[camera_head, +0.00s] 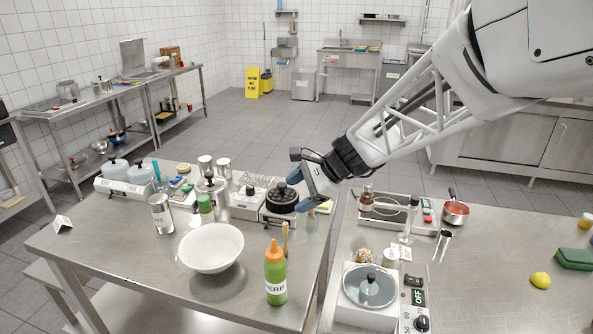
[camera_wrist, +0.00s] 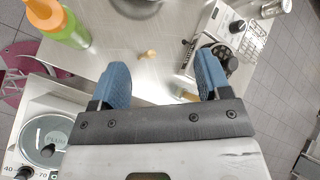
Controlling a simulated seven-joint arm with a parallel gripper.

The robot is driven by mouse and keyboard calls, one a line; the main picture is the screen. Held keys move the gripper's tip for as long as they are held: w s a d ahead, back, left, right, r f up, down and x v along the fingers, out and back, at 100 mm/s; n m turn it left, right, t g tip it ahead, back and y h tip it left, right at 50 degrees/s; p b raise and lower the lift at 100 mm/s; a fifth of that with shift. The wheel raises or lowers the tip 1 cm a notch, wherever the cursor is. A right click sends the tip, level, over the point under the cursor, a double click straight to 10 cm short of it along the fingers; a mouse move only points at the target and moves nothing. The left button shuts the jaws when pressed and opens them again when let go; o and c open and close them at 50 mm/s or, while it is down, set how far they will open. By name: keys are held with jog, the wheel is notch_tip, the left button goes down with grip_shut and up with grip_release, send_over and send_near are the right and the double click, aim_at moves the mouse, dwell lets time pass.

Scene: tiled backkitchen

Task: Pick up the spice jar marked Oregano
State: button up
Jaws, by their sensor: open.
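No label reading Oregano is legible in either view. A small clear jar (camera_head: 312,222) stands near the right edge of the left table, below my gripper; its label cannot be read. My gripper (camera_head: 297,186) hangs above this edge with its blue fingers apart and nothing visible between them. In the wrist view my gripper (camera_wrist: 160,84) shows the bare steel tabletop and the end of a wooden utensil beyond the fingertips. A small yellowish item (camera_wrist: 185,95) beside the right finger is partly hidden; I cannot tell whether it is the jar.
A hotplate with a black pan (camera_head: 282,199) is close to my gripper.

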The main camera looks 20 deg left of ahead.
jog(key=w+a+f+m+y, duration=0.1)
jog(key=w+a+f+m, duration=0.15)
jog(key=a, duration=0.45)
jog(key=w+a+f+m+y, duration=0.1)
jog(key=w+a+f, duration=0.15)
jog(key=a, duration=0.45)
jog(key=m+y, duration=0.2)
jog(key=m, duration=0.2)
send_near(207, 198)
jog(key=x, duration=0.4)
jog(key=shift+w+d+n+g, duration=0.15)
jog(key=shift+w+n+g, duration=0.1)
jog(key=shift+w+g, duration=0.15)
jog(key=shift+x, duration=1.25)
jog(key=shift+s+x, duration=0.1)
jog(key=shift+x, duration=1.2)
jog(key=shift+s+x, duration=0.15)
jog(key=shift+x, duration=1.15)
grip_shut()
